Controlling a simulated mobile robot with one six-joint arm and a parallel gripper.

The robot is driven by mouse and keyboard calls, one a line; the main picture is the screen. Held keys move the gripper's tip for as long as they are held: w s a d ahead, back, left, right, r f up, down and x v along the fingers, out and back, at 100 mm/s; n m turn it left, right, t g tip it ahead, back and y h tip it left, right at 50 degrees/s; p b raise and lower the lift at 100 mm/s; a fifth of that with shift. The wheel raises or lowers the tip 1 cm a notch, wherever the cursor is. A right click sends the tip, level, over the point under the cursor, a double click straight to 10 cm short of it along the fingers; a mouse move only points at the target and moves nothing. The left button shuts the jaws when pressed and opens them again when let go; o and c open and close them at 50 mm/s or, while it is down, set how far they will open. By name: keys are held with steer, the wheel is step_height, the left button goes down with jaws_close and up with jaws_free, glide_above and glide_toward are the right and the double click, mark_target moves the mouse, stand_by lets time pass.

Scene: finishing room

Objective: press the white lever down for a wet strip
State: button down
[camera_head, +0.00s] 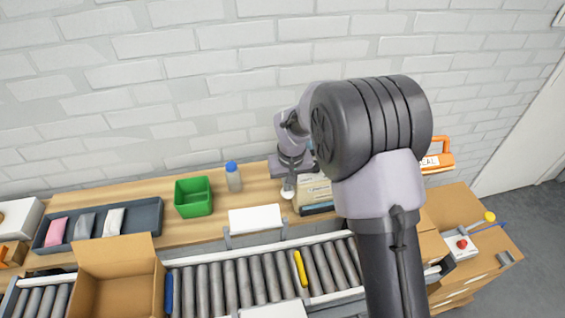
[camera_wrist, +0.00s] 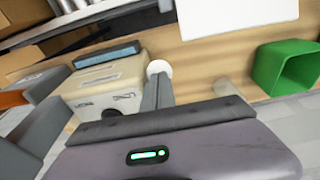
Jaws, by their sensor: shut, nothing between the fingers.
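The white lever's round knob (camera_head: 287,194) shows at the left side of the beige strip dispenser (camera_head: 313,188) on the wooden bench. It also shows in the wrist view (camera_wrist: 158,67), beside the dispenser (camera_wrist: 104,86) with its dark slot. My gripper (camera_head: 289,184) is shut and empty, pointing down at the knob. In the wrist view its grey fingers (camera_wrist: 157,90) end right at the knob, overlapping its lower edge. I cannot tell whether they touch it. The rest of the lever is hidden, and my arm covers part of the dispenser in the head view. No strip is clearly visible.
A green bin (camera_head: 193,197) and a blue-capped bottle (camera_head: 233,177) stand left of my gripper. A white panel (camera_head: 255,219) is in front, before the roller conveyor (camera_head: 230,283). An open carton (camera_head: 118,272) sits at left. An orange case (camera_head: 438,162) is at right.

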step_height(320, 180, up, 8)
steer(key=w+p, duration=0.1)
steer(key=p, duration=0.5)
steer(key=shift+w+a, duration=0.25)
steer(key=shift+w, duration=0.15)
steer(key=shift+r, duration=0.1)
step_height(320, 180, up, 5)
steer(key=p, duration=0.3)
stand_by(0.3)
